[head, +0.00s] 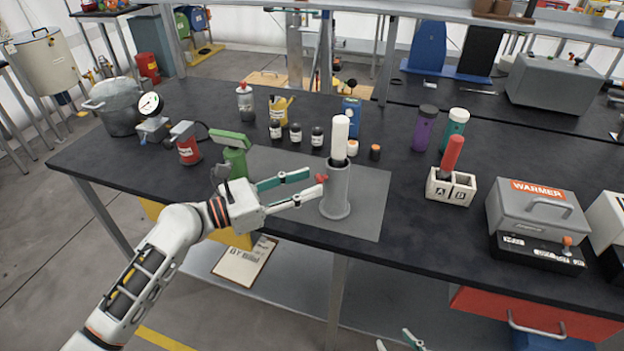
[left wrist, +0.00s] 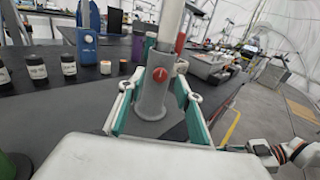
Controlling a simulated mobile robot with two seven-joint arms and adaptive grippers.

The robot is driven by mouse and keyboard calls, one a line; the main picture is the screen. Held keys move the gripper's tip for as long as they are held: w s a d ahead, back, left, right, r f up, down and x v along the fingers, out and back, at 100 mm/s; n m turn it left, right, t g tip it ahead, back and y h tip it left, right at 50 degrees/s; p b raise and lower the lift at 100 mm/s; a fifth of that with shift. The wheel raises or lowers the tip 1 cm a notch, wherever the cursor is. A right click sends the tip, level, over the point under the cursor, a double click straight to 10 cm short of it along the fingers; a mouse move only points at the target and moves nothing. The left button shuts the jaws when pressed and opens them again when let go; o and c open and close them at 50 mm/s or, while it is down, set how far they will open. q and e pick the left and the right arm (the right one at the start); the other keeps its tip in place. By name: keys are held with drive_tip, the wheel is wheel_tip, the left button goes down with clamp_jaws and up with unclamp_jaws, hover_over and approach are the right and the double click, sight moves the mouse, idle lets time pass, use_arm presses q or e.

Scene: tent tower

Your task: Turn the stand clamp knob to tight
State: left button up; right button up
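The stand clamp is a grey upright tube (head: 336,197) on a round foot on a grey mat. A white cylinder (head: 340,138) stands upright in its top. The red knob (head: 322,178) sits on the side facing my left gripper (head: 314,181). In the left wrist view the knob (left wrist: 160,75) is round, with a pale mark pointing roughly up. The open green fingers of the left gripper (left wrist: 158,88) lie either side of the tube, and I see no finger closed on the knob. My right gripper (head: 397,341) is partly cut off at the bottom edge, its fingertips apart.
Several small jars and a blue box (head: 350,112) stand behind the clamp. A white block marked A and B (head: 440,188) holds a red-handled item to the right. The black table's front edge is close.

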sight(321, 178)
use_arm(q)
drive_tip(key=shift+x, duration=1.1)
clamp_jaws()
